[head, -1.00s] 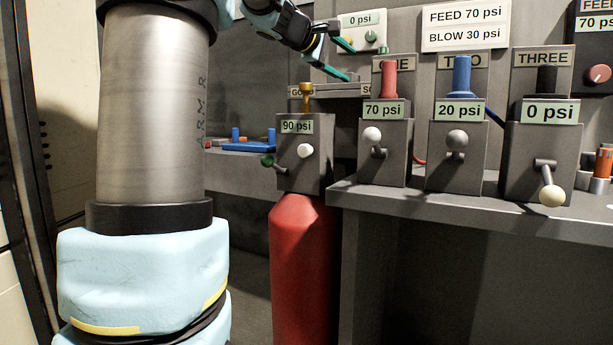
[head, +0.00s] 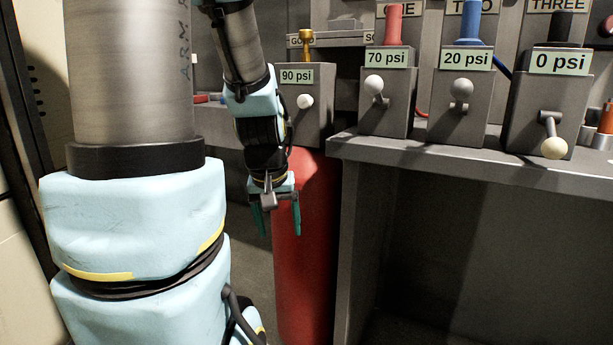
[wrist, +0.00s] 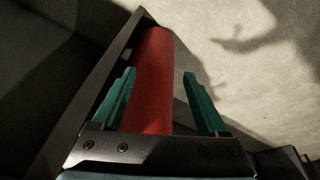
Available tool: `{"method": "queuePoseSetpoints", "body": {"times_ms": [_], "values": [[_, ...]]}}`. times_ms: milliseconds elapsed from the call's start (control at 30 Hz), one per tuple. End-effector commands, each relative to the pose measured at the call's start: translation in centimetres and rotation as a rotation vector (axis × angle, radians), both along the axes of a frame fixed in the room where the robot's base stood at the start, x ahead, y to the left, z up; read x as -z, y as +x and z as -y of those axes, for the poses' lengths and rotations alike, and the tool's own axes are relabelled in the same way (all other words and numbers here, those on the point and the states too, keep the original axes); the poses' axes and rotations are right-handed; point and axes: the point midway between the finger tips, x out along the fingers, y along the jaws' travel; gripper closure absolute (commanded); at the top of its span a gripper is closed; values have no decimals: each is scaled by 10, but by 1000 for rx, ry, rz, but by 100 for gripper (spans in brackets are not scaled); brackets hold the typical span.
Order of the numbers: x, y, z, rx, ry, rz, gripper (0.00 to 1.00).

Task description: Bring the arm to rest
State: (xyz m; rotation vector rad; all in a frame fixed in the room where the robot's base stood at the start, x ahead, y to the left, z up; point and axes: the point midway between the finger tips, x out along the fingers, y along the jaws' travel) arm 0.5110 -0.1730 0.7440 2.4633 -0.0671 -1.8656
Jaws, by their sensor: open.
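My gripper (head: 277,218) hangs pointing down in the head view, in front of the red cylinder (head: 308,240). Its two green fingers are apart with nothing between them. In the wrist view my gripper (wrist: 160,100) also shows open, with the red cylinder (wrist: 154,75) seen beyond the fingers. I cannot tell the exact gap between the fingers and the cylinder.
A grey bench (head: 450,160) carries valve boxes reading 70 psi (head: 386,90), 20 psi (head: 461,90) and 0 psi (head: 550,100). A 90 psi box (head: 312,110) sits atop the cylinder, partly behind my arm. Bare floor (wrist: 250,70) shows right of the cylinder in the wrist view.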

Motion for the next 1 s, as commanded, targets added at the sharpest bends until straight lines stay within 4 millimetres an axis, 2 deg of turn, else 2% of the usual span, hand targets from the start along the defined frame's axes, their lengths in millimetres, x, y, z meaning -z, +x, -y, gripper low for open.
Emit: {"method": "queuePoseSetpoints", "body": {"times_ms": [33,133,200,233,467,567,800,1000], "values": [[10,-15,-5,36,28,-19,24],[26,-41,-13,112,77,-52,24],[33,-56,-10,106,73,-151,24],[18,-53,-10,105,72,-137,24],[-26,-52,-10,102,71,-133,24],[-50,-52,-10,101,71,-132,24],[-126,-51,-10,101,70,-132,24],[-175,-51,-10,101,70,-132,24]]}}
